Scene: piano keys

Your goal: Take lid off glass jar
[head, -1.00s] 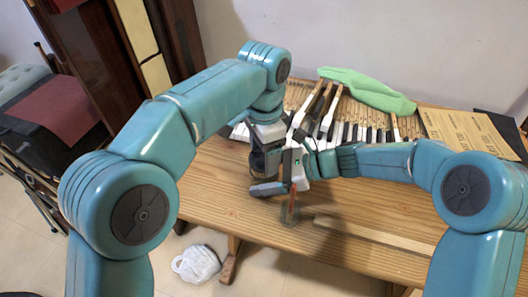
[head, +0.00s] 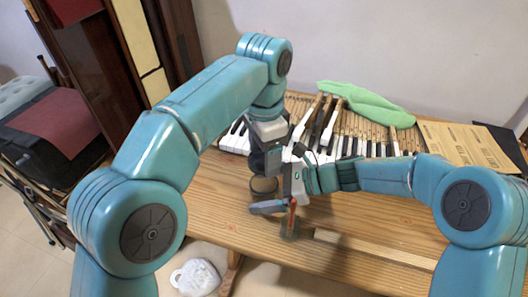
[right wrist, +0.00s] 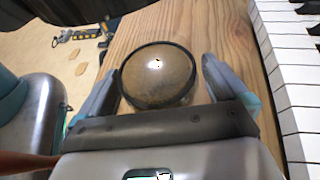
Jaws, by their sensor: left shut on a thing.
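The glass jar (head: 264,186) stands on the wooden table. In the right wrist view its round top (right wrist: 158,75) shows a dark rim and a brownish inside. My left gripper (head: 265,158) is above the jar, shut on a dark round thing that looks like the lid; its own shape is mostly hidden by the fingers. My right gripper (head: 272,186) is low beside the jar. In the right wrist view its fingers (right wrist: 165,88) are open, one on each side of the jar; whether they touch it is unclear.
Piano keys (head: 236,138) lie behind the jar, with loose keys leaning over them. A green cloth (head: 365,103) and a brown sheet (head: 462,143) lie at the back right. A small orange-red thing (head: 292,215) stands near my right gripper. The table's front left is clear.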

